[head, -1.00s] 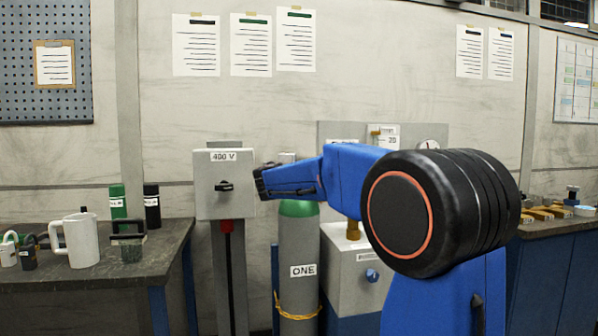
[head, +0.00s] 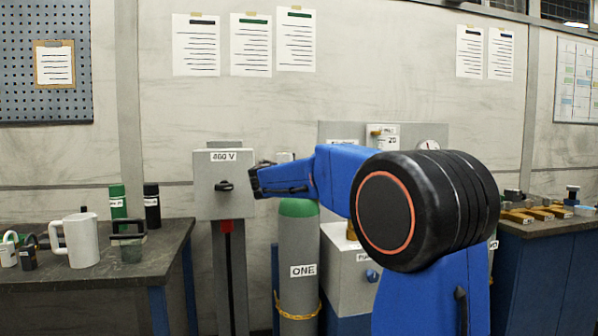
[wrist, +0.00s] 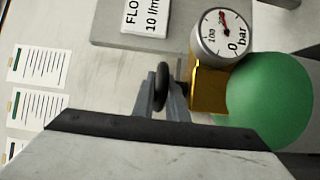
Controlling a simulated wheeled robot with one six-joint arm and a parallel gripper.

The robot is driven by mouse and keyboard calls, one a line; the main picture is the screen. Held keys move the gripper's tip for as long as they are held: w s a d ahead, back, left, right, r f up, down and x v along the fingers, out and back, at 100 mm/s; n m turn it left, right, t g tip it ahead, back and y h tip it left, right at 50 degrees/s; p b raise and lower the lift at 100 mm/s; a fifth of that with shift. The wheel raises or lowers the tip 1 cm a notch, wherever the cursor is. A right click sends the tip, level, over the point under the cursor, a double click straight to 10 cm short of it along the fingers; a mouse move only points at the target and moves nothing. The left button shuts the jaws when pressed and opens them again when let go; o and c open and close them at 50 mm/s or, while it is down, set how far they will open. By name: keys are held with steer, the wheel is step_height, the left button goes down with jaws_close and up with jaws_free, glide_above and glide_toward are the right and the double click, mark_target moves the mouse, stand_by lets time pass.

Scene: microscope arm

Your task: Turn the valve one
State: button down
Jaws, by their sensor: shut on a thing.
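A grey gas cylinder with a green top (head: 298,208), labelled ONE, stands behind my arm in the head view. Its green shoulder (wrist: 270,100) fills the right of the wrist view. A brass valve body (wrist: 207,88) with a round gauge (wrist: 222,36) sits beside it, and a dark round handwheel (wrist: 161,86) shows edge-on to its left. My gripper (wrist: 172,92) is shut on this handwheel, with a finger on each side. In the head view my gripper (head: 258,181) is above and left of the cylinder top, and my arm hides the valve.
A bench (head: 170,245) with mugs and bottles is further left. A pale cabinet (head: 345,285) stands right of the cylinder, partly behind my arm. Another bench is at far right.

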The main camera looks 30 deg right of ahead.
steer(key=m+g+h, duration=0.2)
steer(key=m+g, duration=0.1)
steer(key=g, duration=0.1)
steer(key=m+g+h, duration=0.2)
steer(key=g, duration=0.2)
steer(key=shift+w+f+m, duration=0.1)
steer(key=shift+f+m, duration=0.05)
steer(key=shift+m, duration=0.25)
steer(key=m+g, duration=0.2)
steer(key=g, duration=0.2)
steer(key=m+g, duration=0.3)
steer(key=g, duration=0.1)
steer(key=shift+m+g, duration=0.3)
steer(key=shift+g, duration=0.1)
steer(key=c, duration=2)
jaws_free()
steer(key=shift+c, duration=0.2)
